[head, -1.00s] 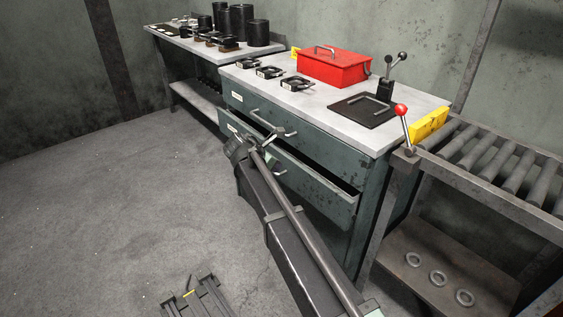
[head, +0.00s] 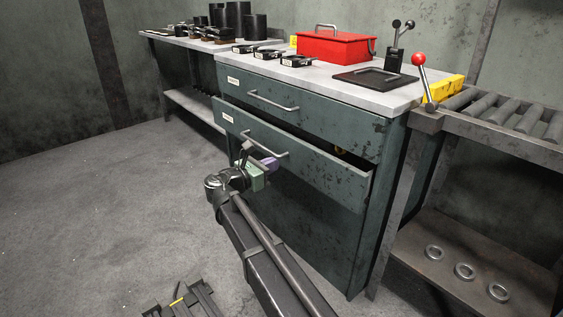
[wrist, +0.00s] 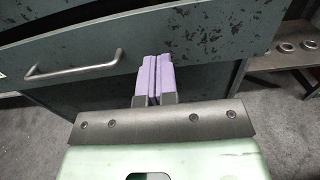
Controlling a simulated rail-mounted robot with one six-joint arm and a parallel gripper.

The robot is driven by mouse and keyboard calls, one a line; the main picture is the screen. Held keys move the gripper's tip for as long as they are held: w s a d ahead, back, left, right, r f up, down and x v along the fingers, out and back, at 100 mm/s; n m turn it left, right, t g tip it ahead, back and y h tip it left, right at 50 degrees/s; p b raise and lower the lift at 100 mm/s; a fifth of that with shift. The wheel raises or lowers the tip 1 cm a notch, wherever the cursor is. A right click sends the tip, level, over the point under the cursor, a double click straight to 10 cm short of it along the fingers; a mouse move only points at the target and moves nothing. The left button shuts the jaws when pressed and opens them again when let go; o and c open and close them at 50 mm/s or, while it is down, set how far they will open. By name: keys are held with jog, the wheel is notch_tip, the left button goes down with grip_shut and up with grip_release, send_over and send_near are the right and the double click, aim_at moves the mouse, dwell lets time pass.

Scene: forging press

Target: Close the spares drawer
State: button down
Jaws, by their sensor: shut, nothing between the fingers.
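The lower drawer (head: 310,158) of the green-grey cabinet stands partly open, its front pulled out from the cabinet face. The label on it (head: 228,118) is too small to read. Its bar handle (head: 265,143) also shows at the left in the wrist view (wrist: 75,72). My gripper (head: 268,163) is shut and empty, with its purple fingertips together. It is just in front of the drawer, near the handle and low on the front. In the wrist view the fingertips (wrist: 153,75) overlap the drawer front's lower part, right of the handle; I cannot tell whether they touch it.
The upper drawer (head: 300,110) looks shut. A red toolbox (head: 337,47) and a black tray (head: 375,77) are on the cabinet top. A red-knobbed lever (head: 419,60) and roller conveyor (head: 500,112) stand at the right. Open floor (head: 90,210) lies at the left.

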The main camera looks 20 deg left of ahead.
aim_at(308, 147)
jog(key=x, duration=1.3)
jog(key=x, duration=0.4)
jog(key=shift+w+d, duration=0.15)
jog(key=shift+w, duration=0.35)
jog(key=shift+r, duration=0.1)
